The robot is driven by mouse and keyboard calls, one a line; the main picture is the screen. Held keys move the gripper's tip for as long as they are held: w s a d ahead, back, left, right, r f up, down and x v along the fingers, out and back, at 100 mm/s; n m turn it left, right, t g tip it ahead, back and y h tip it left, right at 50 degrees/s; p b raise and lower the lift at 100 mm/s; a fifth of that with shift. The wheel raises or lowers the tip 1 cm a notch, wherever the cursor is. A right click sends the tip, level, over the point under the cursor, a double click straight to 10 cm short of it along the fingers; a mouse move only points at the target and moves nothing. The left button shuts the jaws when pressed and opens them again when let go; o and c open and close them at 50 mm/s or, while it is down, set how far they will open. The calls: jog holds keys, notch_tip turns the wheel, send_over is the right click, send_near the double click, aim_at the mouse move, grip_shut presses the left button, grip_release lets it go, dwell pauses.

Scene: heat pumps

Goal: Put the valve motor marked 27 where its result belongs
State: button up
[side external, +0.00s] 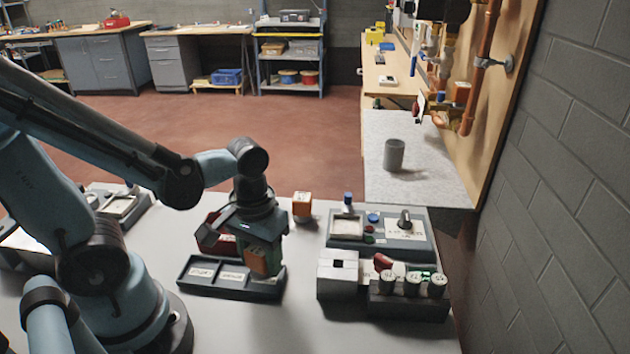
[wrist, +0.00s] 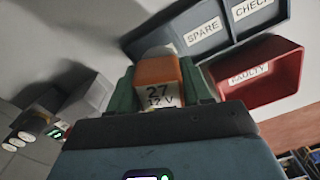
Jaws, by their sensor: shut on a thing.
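The orange valve motor (wrist: 158,75) marked 27 and 12 V is held between the fingers of my gripper (wrist: 161,92) in the wrist view. In the side view my gripper (side external: 259,246) points down with the orange motor (side external: 257,264) at the right end of a dark compartment tray (side external: 200,290). Whether the motor touches the tray is unclear. The wrist view shows the tray (wrist: 232,42) with labels SPARE and CHECK; its other compartment is largely hidden behind the motor. A red bin (wrist: 285,75) labelled FAULTY is beside it, also behind my gripper in the side view (side external: 212,238).
A second orange motor (side external: 302,204) stands on the table behind. Right of the tray are a test unit (side external: 408,243) with a knob and buttons, a pale block (side external: 337,272) and a dark rack (side external: 408,304) with several cylinders. A grey cylinder (side external: 394,155) stands on the far bench.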

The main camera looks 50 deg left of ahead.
jog(key=shift+f, duration=1.2)
jog(key=o, duration=1.4)
jog(key=shift+c, duration=0.2)
jog(key=shift+r, duration=0.1)
jog(key=shift+r, duration=5.95)
jog(key=shift+w+f+t, duration=0.15)
jog(key=shift+w+t, duration=0.15)
jog(key=w+m+t, duration=0.4)
jog(key=w+t, duration=0.2)
jog(key=shift+w+a+m, duration=0.15)
jog(key=shift+a+m, duration=0.25)
jog(key=shift+a, duration=0.05)
